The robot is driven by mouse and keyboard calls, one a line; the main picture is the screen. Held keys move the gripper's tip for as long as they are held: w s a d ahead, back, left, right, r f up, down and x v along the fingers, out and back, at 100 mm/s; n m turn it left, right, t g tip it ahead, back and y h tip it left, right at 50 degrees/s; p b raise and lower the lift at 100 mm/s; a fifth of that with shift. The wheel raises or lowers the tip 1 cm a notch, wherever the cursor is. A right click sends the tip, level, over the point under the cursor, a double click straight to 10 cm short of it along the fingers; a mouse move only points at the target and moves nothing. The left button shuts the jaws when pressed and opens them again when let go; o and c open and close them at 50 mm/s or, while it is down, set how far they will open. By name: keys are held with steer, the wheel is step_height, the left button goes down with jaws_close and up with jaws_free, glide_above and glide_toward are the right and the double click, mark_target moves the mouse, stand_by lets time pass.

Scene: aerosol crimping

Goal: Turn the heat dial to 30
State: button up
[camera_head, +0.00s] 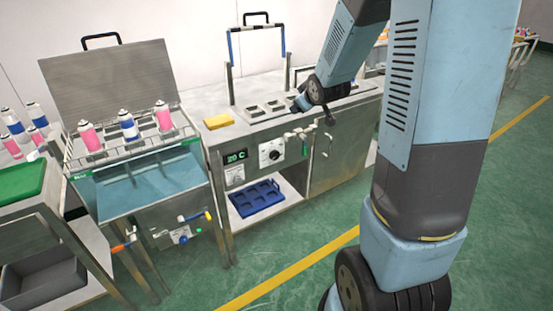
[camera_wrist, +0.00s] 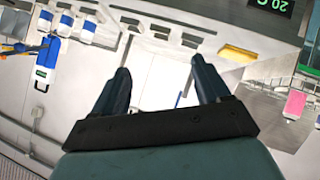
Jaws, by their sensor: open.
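The heat dial (camera_head: 270,153) is a round knob on a white plate on the front of the steel bench. The green digital display (camera_head: 236,157) left of it reads 20 C. Part of the display also shows at the top right edge of the wrist view (camera_wrist: 270,4), while the dial is out of that view. My gripper (camera_wrist: 162,82) is open, with two dark blue fingers apart and nothing between them. In the head view my arm's end hangs above the benchtop, up and right of the dial, and its fingers are hard to make out.
A yellow sponge (camera_head: 219,121) lies on the benchtop. Small valve handles (camera_head: 298,134) stick out right of the dial. A blue tray (camera_head: 257,197) sits on the shelf below. A water bath (camera_head: 140,187) with several cans above it stands at left.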

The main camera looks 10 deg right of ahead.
steer(key=w+f+n+t+y, duration=0.1)
steer(key=w+f+n+t, duration=0.1)
steer(key=w+f, duration=0.55)
steer(key=n+t+y, duration=0.4)
steer(key=y, duration=0.1)
glide_toward(275, 157)
steer(key=x, duration=0.9)
steer(key=shift+d, duration=0.25)
steer(key=shift+c, duration=0.3)
steer(key=c, duration=0.9)
steer(key=shift+a, duration=0.25)
steer(key=shift+c, duration=0.4)
steer(key=shift+d, duration=0.15)
